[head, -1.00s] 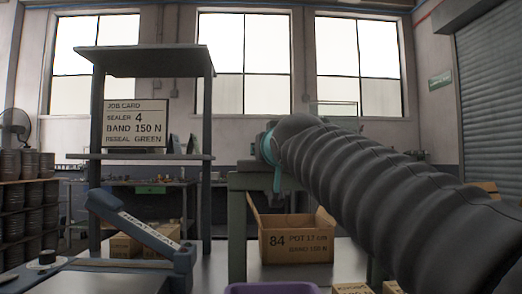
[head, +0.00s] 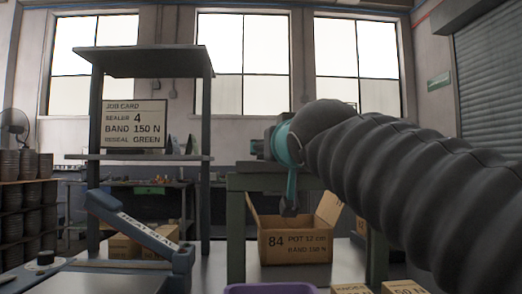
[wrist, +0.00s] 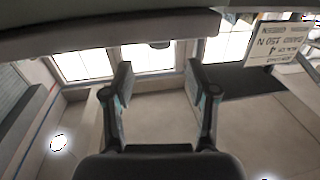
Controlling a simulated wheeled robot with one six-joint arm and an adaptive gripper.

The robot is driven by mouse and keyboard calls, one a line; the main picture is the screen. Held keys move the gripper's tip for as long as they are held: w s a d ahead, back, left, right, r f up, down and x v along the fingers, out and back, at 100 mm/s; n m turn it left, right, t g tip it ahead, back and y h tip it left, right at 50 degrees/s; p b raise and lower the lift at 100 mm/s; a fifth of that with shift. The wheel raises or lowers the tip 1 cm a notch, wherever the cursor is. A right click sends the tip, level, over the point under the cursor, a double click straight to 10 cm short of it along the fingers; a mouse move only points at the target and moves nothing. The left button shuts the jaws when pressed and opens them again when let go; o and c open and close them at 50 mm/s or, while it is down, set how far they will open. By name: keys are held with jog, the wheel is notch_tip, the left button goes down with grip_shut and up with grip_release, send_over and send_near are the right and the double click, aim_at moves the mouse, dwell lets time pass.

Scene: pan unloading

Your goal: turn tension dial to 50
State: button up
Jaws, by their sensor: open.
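I cannot make out a tension dial or its scale for certain in either view. A small black round knob (head: 45,257) sits on the grey unit at the lower left of the head view, with no readable marking. The heat sealer (head: 140,228) beside it has its blue arm tilted up. My gripper (wrist: 160,95) is open and empty in the wrist view, its two fingers well apart and touching nothing. In the head view my dark arm comes in from the right, with a teal joint near the green bench; my fingertips cannot be made out there.
The job card (head: 134,124) on the shelf reads sealer 4, band 150 N, reseal green; it is upside down in the wrist view (wrist: 283,42). A purple tray (head: 270,288) is at the front.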

jog(key=shift+s+d, duration=0.15)
jog(key=shift+s, duration=0.8)
jog(key=shift+s+d, duration=0.15)
jog(key=shift+s, duration=0.75)
jog(key=w+a+f+n+b, duration=0.1)
jog(key=w+a+f+b, duration=0.15)
jog(key=a, duration=0.55)
jog(key=w+a+f+n+g+b, duration=0.1)
jog(key=a+f+n+b, duration=0.15)
jog(key=a, duration=0.55)
jog(key=w+a+f+n+b, duration=0.1)
jog(key=w+a+f+b, duration=0.15)
jog(key=a, duration=0.65)
jog(key=s+d+r+m+g+h, duration=0.1)
jog(key=s+d+r+m+h, duration=0.25)
jog(key=d+m+h, duration=0.35)
jog(key=s+d+r+m+g+h, duration=0.1)
jog(key=s+d+r+m+h, duration=0.25)
jog(key=d+m+h, duration=0.35)
jog(key=shift+n+y, duration=0.45)
jog(key=shift+y, duration=0.05)
jog(key=p+x, duration=0.1)
jog(key=x, duration=1.3)
jog(key=shift+w+d, duration=0.2)
jog(key=shift+d, duration=0.05)
